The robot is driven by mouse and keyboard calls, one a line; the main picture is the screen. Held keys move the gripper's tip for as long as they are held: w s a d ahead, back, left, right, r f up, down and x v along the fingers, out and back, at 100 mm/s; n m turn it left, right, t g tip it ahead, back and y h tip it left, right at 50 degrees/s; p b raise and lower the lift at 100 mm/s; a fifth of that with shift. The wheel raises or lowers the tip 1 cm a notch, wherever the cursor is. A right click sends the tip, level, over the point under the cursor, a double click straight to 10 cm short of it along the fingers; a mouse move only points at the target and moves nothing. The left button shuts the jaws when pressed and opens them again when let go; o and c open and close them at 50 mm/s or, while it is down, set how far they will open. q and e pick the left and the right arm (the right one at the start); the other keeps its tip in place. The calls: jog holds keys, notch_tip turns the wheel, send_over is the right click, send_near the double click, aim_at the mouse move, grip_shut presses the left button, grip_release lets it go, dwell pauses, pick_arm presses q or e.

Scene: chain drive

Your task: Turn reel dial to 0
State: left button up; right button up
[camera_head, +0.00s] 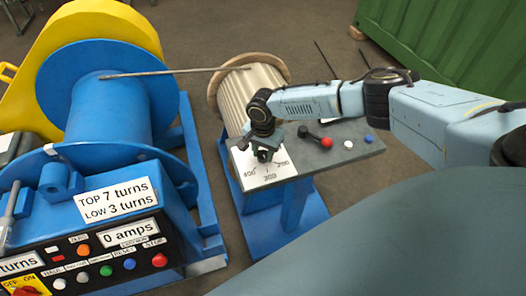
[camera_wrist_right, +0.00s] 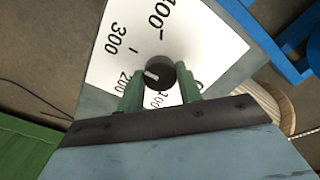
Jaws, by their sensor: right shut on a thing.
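The reel dial is a small round black knob (camera_wrist_right: 158,72) with a short white mark. It sits on a white scale plate (camera_head: 262,178), which also shows in the right wrist view (camera_wrist_right: 200,35). The plate reads 400, 300, 200 and 100; the 0 cannot be made out clearly. The white mark points left in the wrist view, roughly toward the 200. My right gripper (camera_head: 263,153) reaches down onto the plate, its green fingers shut on the knob from both sides. In the head view the gripper hides the knob. My left gripper is not in view.
The grey panel (camera_head: 325,157) beside the scale carries a red-ended lever (camera_head: 316,139) plus white and blue buttons. A ribbed reel (camera_head: 252,90) stands behind, joined by a rod to the blue drum (camera_head: 108,110). A control box (camera_head: 110,240) is at the lower left.

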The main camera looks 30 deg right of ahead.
jog(key=shift+s+r+n+p, duration=0.15)
jog(key=shift+n+p, duration=0.95)
jog(key=shift+p, duration=1)
jog(key=shift+n+p, duration=0.6)
jog(key=shift+n, duration=0.1)
jog(key=n, duration=0.4)
jog(key=shift+f+n, duration=0.2)
jog(key=shift+n, duration=0.1)
jog(key=n, duration=0.5)
jog(key=shift+n+p, duration=0.3)
jog(key=n, duration=0.5)
jog(key=n+b, duration=0.1)
jog(key=n, duration=0.4)
jog(key=shift+n, duration=0.4)
jog(key=n, duration=0.5)
jog(key=shift+b, duration=0.4)
jog(key=n+b, duration=0.1)
jog(key=n, duration=0.5)
jog(key=shift+w, duration=0.2)
jog(key=shift+n, duration=0.3)
